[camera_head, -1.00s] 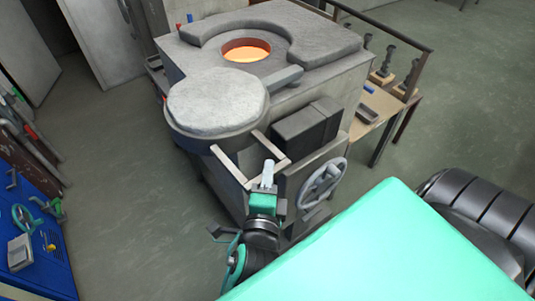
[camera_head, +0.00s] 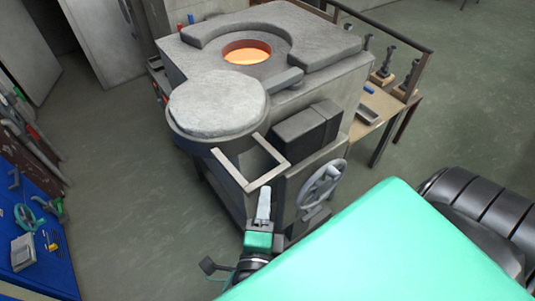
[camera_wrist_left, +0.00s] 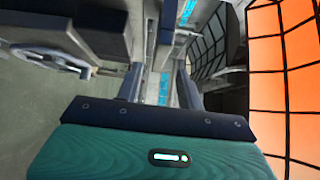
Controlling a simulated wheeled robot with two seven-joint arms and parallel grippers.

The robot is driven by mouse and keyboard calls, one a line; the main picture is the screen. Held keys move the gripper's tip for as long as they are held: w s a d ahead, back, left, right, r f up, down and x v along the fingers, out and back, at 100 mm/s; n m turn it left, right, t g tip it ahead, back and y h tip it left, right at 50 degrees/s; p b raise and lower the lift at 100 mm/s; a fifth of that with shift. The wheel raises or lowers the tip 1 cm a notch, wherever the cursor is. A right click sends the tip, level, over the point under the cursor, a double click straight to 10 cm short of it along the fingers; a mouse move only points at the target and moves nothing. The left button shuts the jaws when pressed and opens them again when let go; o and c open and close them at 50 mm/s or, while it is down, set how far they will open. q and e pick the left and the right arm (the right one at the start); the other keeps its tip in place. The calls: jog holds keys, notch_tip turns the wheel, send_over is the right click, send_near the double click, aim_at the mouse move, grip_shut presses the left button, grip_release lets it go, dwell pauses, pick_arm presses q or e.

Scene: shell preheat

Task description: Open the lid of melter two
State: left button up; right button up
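The melter (camera_head: 330,75) is a grey block with a round glowing orange opening (camera_head: 247,53) on top. Its round lid (camera_head: 218,104) is swung off to the near left side, and the opening is uncovered. A pale U-shaped handle (camera_head: 232,172) sticks out from the lid toward me. My left gripper (camera_head: 264,192) is just below the near bar of the handle and appears clear of it. In the left wrist view its two fingers (camera_wrist_left: 160,88) stand apart with nothing held between them. My right gripper is out of view.
A handwheel (camera_head: 322,184) and dark boxes (camera_head: 300,132) are on the melter's near side, right of my left gripper. A wooden bench (camera_head: 390,108) stands behind at right. The floor between is clear.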

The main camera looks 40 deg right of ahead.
pick_arm(q)
jog(key=v, duration=0.7)
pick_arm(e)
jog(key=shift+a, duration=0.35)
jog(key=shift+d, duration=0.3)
